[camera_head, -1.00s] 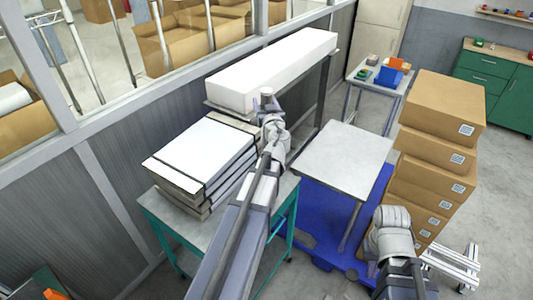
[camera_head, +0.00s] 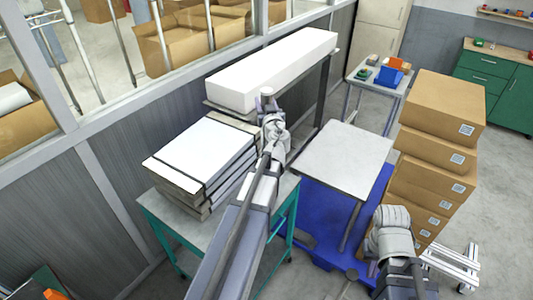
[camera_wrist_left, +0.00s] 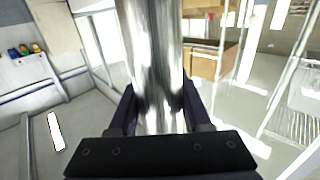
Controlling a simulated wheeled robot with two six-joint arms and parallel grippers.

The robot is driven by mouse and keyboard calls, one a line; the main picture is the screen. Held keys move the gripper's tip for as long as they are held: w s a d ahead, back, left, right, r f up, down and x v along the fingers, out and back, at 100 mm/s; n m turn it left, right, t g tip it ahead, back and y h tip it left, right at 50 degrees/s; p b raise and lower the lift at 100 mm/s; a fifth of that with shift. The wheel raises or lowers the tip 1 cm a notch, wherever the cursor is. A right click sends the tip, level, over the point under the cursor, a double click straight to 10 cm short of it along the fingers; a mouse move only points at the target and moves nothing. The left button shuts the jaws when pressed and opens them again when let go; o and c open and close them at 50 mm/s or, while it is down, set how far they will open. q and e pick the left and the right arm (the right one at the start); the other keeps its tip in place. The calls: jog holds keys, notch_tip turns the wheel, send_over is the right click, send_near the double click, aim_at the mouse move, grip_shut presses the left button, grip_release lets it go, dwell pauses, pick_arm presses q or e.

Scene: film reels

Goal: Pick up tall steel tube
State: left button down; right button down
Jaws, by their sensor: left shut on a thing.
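A shiny steel tube (camera_wrist_left: 155,65) stands large in the middle of the left wrist view. My left gripper (camera_wrist_left: 160,108) is shut on it, with one dark finger on each side. Its lower part is hidden behind the gripper body.
Flat cases (camera_head: 205,150) lie on a green-framed cart (camera_head: 165,218). A long white box (camera_head: 275,68) lies behind. A grey table (camera_head: 345,158) stands over a blue pallet (camera_head: 310,245). Stacked cartons (camera_head: 435,140) and a metal frame (camera_head: 455,265) are at the right.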

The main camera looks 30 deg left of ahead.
jog(key=shift+r, duration=0.2)
dwell(0.6)
notch_tip(320, 180, up, 10)
jog(key=p, duration=1)
jog(key=shift+f, duration=0.15)
jog(key=shift+s, duration=0.15)
